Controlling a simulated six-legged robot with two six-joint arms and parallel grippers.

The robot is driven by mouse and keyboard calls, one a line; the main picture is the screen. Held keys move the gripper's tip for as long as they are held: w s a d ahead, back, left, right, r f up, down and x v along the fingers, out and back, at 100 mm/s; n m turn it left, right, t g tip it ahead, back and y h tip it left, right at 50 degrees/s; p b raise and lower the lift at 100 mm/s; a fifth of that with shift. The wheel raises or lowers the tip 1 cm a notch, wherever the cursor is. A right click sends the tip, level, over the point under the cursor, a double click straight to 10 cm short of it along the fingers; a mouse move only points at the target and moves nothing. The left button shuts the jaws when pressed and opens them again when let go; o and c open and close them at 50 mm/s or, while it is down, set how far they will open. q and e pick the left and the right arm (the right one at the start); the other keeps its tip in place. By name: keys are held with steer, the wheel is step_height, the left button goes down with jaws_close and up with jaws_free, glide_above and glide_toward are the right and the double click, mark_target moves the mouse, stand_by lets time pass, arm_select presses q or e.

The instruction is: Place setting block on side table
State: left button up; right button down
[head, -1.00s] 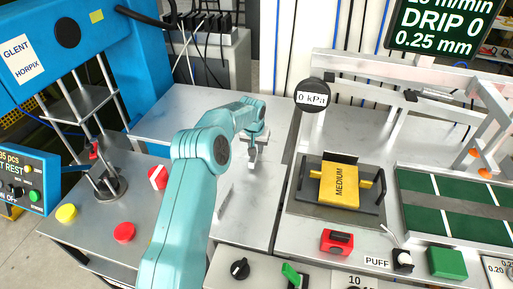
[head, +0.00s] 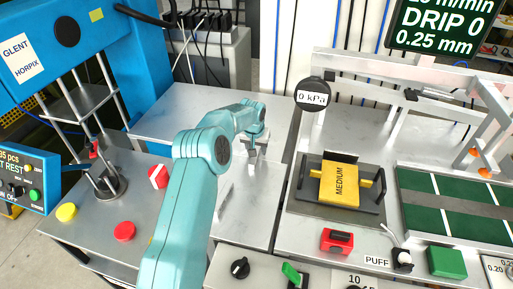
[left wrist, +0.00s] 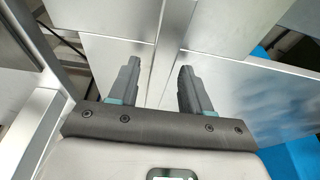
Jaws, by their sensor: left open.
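A yellow block marked MEDIUM (head: 339,184) lies in a dark cradle (head: 371,214) on the right-hand bench; no other thing in view reads clearly as a setting block. A bare metal table top (head: 185,108) at the back left looks like the side table. My left gripper (head: 255,163) is above the bare metal surface left of the cradle, well apart from the yellow block. In the left wrist view its two fingers (left wrist: 159,75) are spread with nothing between them, over flat metal panels with a narrow gap. My right gripper does not show.
A blue press (head: 140,60) stands at the left, with red and yellow buttons (head: 124,232) before it. A round gauge (head: 312,95) stands behind the cradle. A green-segmented belt (head: 450,205) lies to its right. Knobs and switches (head: 240,268) line the front.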

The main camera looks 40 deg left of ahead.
arm_select(q)
steer(key=b+v, duration=0.1)
steer(key=v, duration=1.1)
steer(key=shift+b, duration=0.4)
steer(key=shift+w+a, duration=0.1)
